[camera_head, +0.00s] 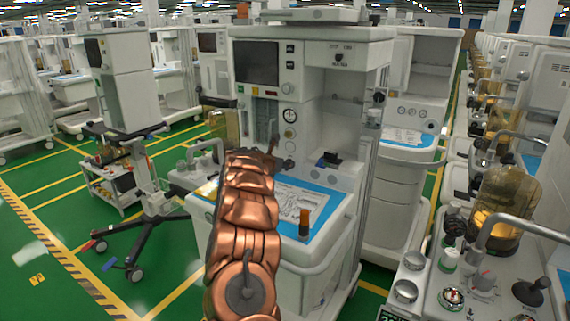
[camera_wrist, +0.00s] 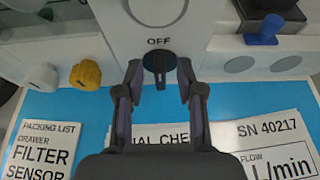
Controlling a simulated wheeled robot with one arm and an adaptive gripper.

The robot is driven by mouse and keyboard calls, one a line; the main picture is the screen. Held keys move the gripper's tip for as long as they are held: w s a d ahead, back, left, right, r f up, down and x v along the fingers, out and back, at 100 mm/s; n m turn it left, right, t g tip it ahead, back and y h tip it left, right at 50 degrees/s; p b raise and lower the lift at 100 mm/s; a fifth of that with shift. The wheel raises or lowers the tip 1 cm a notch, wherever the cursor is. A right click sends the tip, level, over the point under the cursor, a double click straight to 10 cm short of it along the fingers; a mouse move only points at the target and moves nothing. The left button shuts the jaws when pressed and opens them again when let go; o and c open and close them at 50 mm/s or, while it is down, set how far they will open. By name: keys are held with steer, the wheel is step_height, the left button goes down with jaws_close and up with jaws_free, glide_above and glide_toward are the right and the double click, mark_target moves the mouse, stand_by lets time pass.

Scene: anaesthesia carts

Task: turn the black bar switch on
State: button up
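The black bar switch (camera_wrist: 160,66) is in the upper middle of the wrist view, on a white panel just below the printed word OFF. Its bar stands about upright in the picture. My gripper (camera_wrist: 160,78) is open, with one dark finger on each side of the bar and a visible gap on both sides. In the head view my copper arm reaches to the front of the middle white cart (camera_head: 350,190). The arm covers much of the gripper there, and I cannot make out the switch in that view.
In the wrist view a yellow knob (camera_wrist: 86,75) and a white knob (camera_wrist: 42,76) sit left of the switch, and a blue lever (camera_wrist: 263,31) sits right. A blue worktop (camera_wrist: 96,108) with printed sheets lies below. An orange-capped bottle (camera_head: 304,222) stands on the cart's worktop.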

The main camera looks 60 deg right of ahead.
steer(key=shift+c, duration=0.2)
jaws_close()
steer(key=shift+d, duration=0.1)
